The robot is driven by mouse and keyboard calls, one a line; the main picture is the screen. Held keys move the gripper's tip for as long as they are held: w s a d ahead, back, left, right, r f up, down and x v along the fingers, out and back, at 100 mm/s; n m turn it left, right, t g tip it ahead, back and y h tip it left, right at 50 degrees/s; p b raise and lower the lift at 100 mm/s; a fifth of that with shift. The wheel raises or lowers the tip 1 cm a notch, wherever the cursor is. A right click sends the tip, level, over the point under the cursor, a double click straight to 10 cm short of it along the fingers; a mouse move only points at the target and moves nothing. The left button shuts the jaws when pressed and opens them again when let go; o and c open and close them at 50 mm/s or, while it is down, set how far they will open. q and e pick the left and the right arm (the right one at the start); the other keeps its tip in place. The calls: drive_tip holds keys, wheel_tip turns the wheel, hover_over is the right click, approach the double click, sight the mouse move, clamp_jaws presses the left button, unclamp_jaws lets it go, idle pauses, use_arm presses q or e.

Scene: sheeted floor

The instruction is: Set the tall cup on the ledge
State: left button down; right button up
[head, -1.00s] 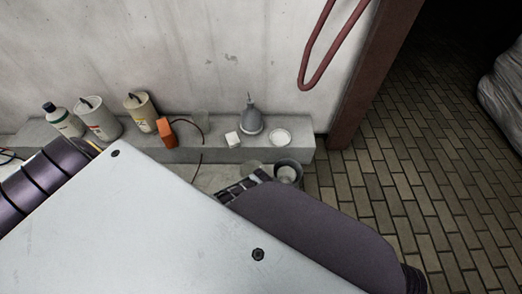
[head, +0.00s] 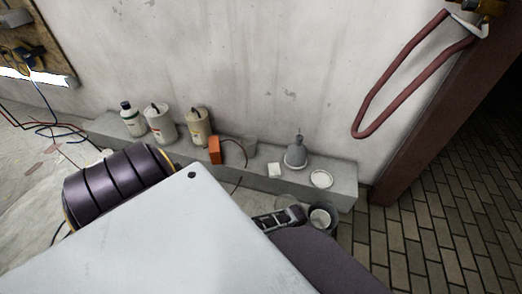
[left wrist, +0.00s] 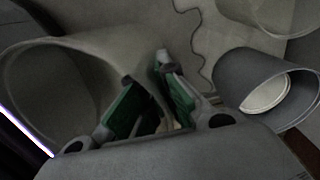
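In the left wrist view a large pale grey cup (left wrist: 45,95) fills the left side, its wide mouth toward the camera; I cannot tell if it is the tall cup. My left gripper (left wrist: 150,95), with green finger pads, has its fingers apart by this cup's right edge. Whether they touch its wall is unclear. In the head view my left gripper (head: 280,217) is low beside the ledge, partly hidden by my arm. The grey concrete ledge (head: 340,178) runs along the wall. My right gripper is not in view.
A dark cup (head: 322,217) with a white inside stands right of the gripper. The ledge holds several bottles and cans, an orange block (head: 214,150), a white cube (head: 274,170), a grey funnel-like item (head: 296,155) and a white dish (head: 321,179). Its right end has little bare room.

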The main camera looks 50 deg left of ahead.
use_arm(q)
drive_tip(key=w+d+r+n, duration=0.3)
drive_tip(key=w+d+r, duration=0.25)
drive_tip(key=r, duration=0.45)
drive_tip(key=w+d+r+n, duration=0.35)
drive_tip(key=w+r, duration=0.25)
drive_tip(key=r, duration=0.3)
drive_tip(key=w+d+r+n, duration=0.2)
drive_tip(key=w+d+r, duration=0.35)
drive_tip(key=r, duration=0.45)
wheel_tip(320, 180, up, 12)
drive_tip(key=w+d+n, duration=0.1)
drive_tip(key=d+n, duration=0.1)
drive_tip(key=n, duration=0.1)
drive_tip(key=shift+w+d+r, duration=0.2)
drive_tip(key=shift+d, duration=0.05)
